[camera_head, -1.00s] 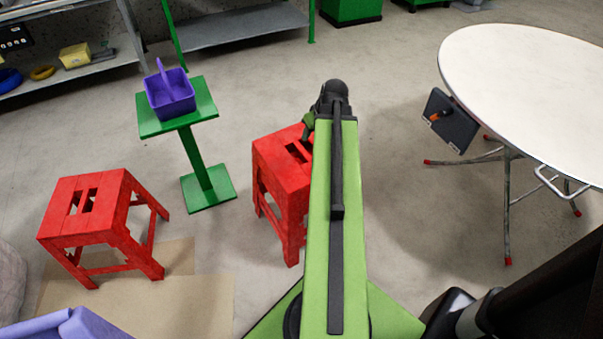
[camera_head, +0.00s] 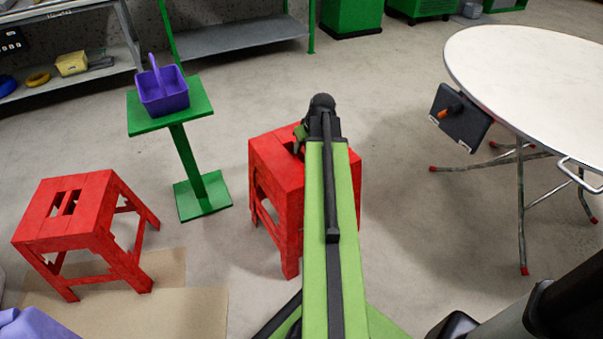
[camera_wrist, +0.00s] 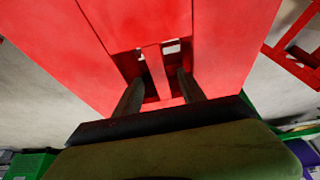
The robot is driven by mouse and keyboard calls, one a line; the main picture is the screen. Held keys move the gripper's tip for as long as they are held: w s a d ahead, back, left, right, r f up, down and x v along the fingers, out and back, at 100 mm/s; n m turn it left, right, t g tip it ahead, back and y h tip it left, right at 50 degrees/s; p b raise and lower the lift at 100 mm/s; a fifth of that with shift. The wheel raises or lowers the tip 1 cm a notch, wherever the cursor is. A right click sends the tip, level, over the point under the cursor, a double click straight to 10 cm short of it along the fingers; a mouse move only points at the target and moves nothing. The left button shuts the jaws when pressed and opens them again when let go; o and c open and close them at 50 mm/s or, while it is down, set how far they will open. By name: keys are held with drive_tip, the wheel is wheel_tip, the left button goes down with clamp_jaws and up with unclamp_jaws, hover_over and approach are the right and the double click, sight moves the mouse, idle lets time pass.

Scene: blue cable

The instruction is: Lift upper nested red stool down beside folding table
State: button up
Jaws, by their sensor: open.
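One red stool (camera_head: 274,168) stands upright, its legs appearing to meet the floor, between the green stand and the folding table. The white-topped folding table (camera_head: 540,85) is at the right, with clear floor between them. A second red stool (camera_head: 88,215) stands alone at the left; I see no stool nested in another. My gripper (camera_head: 299,142) is at the middle stool's seat, partly hidden by my arm. In the wrist view, its open fingers (camera_wrist: 160,88) point at the slotted seat (camera_wrist: 100,70), one on each side of the central bar. Their depth in the slots is unclear.
A green stand (camera_head: 203,197) with a purple caddy (camera_head: 162,90) is just left of the middle stool. Brown cardboard (camera_head: 170,310) lies by the left stool. A dark panel (camera_head: 460,117) hangs under the table edge, above splayed table legs. Shelves line the back.

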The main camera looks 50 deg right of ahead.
sight(303, 150)
drive_tip(key=b+x, duration=0.3)
drive_tip(key=x, duration=0.1)
drive_tip(key=shift+w+f, duration=0.15)
drive_tip(key=shift+f, duration=0.1)
drive_tip(key=shift+r, duration=0.2)
drive_tip(key=shift+f, duration=0.3)
clamp_jaws()
idle(1.3)
